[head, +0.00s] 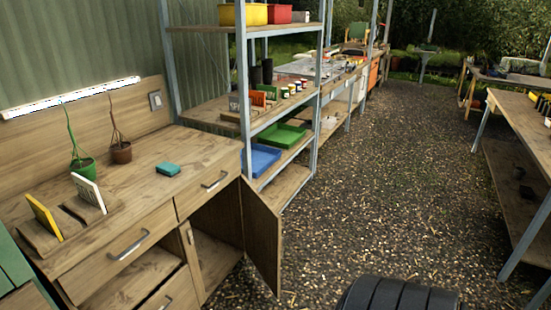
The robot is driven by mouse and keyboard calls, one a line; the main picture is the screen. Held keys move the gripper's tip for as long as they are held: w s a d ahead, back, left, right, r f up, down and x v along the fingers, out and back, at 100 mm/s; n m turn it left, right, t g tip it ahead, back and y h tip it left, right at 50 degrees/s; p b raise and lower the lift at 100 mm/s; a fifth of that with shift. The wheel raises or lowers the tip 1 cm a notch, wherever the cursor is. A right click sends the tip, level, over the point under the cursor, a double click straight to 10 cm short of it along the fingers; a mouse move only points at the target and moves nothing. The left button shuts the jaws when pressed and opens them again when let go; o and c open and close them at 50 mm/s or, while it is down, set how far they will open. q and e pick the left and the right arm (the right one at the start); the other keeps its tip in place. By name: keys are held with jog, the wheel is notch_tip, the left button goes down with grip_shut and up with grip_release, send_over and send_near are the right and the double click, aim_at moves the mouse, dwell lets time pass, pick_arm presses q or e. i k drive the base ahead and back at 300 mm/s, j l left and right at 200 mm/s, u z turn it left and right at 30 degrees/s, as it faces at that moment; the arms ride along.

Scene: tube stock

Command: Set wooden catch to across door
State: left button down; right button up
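A wooden cabinet door (262,237) stands swung open at the right end of the bench front, in the head view. The compartment (214,262) behind it is exposed. A small light piece that looks like the wooden catch (190,236) sits on the post left of the opening. It looks roughly upright, clear of the open door, though it is small in the picture. Neither of my grippers shows in this view.
The bench top (140,185) holds a teal block (168,169), two potted plants and upright packets in a wooden holder. Metal shelving with a blue tray (259,160) and a green tray (283,136) stands beyond the door. The gravel aisle (400,190) is open.

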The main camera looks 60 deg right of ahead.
aim_at(188, 232)
jog(key=l+z, duration=0.1)
jog(key=l, duration=1.05)
jog(key=l+z, duration=0.1)
jog(key=l, duration=1)
jog(key=i+l+z, duration=0.1)
jog(key=l, duration=1.05)
